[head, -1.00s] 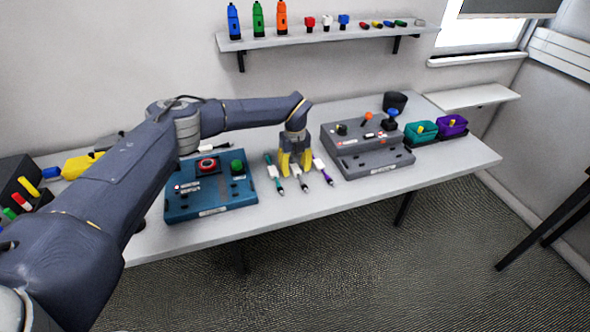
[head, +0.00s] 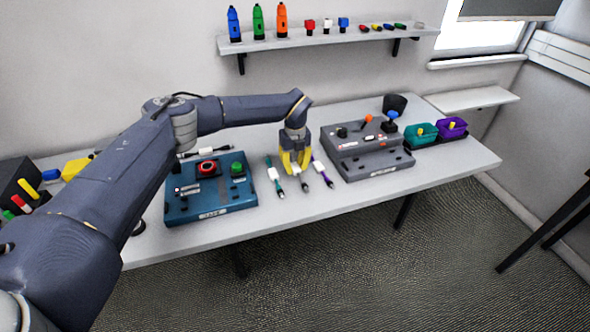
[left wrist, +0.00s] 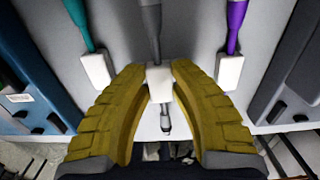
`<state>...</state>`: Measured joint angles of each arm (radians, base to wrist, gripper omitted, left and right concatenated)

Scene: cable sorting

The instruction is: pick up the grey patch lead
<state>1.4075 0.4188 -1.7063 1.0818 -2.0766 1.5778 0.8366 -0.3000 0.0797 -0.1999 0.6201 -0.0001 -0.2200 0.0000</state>
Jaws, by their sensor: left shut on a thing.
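The grey patch lead (left wrist: 153,35) lies between a teal lead (left wrist: 82,25) and a purple lead (left wrist: 235,28) in the left wrist view. My left gripper (left wrist: 160,85) has its yellow fingers shut on the white block of the grey lead, with the lead's metal tip showing below it. In the head view the left gripper (head: 296,165) is over the middle of the three leads, with the grey lead's tip (head: 304,186) below the fingers. The teal lead (head: 275,175) is to its left and the purple lead (head: 322,172) to its right. My right gripper is not in view.
A blue control box (head: 212,205) with red and green buttons stands left of the leads. A grey console (head: 375,165) stands to the right. Teal (head: 420,133) and purple (head: 453,127) bins are at the far right. The table's front edge is close to the leads.

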